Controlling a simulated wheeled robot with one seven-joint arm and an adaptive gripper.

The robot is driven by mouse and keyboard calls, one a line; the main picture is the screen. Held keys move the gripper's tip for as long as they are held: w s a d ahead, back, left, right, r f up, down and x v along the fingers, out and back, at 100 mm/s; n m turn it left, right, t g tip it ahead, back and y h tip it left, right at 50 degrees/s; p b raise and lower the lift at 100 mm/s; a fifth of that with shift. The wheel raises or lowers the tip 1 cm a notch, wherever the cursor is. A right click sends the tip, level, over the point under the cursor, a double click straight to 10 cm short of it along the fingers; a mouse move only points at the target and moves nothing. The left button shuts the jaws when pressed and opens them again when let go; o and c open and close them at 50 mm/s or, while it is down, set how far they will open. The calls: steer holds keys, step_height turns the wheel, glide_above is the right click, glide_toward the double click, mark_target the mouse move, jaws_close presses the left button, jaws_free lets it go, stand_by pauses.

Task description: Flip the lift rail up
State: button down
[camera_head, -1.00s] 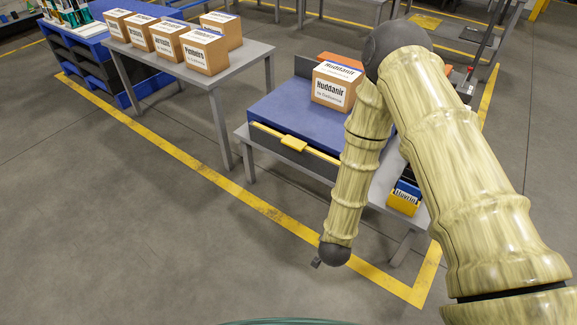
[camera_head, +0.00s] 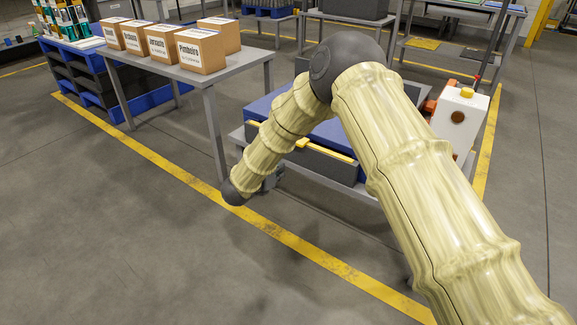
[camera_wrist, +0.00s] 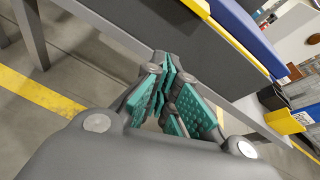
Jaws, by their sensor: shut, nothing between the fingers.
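The lift rail shows as a yellow strip (camera_head: 334,154) with a yellow handle (camera_head: 302,142) along the front edge of the blue-topped workstation (camera_head: 334,133). It also shows in the wrist view as a yellow strip (camera_wrist: 236,45) along the blue top, up and to the right of my gripper. My gripper (camera_wrist: 170,70) has teal pads, is shut and empty, and is in front of the grey side of the workstation, apart from the rail.
A grey table (camera_head: 226,73) with several cartons (camera_head: 201,50) stands at the back left. A white device (camera_head: 458,115) with a yellow knob stands to the right. A yellow holder (camera_wrist: 287,121) sits right of my gripper. The floor in front is clear.

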steer(key=a+m, duration=0.1)
steer(key=m, duration=0.1)
steer(key=w+a+r+m+h+b, duration=0.1)
steer(key=shift+w+a+m+b, duration=0.1)
steer(key=shift+m+b, duration=0.2)
steer(key=shift+m, duration=0.1)
steer(key=b+x, duration=0.1)
steer(key=x, duration=0.2)
steer(key=b+x, duration=0.2)
steer(key=x, duration=0.2)
steer(key=b+x, duration=0.1)
steer(key=x, duration=0.2)
steer(key=shift+f, duration=0.45)
step_height(320, 180, up, 2)
steer(key=shift+r+b, duration=0.2)
steer(key=shift+b, duration=0.3)
steer(key=shift+r+b, duration=0.3)
steer(key=shift+r, duration=0.75)
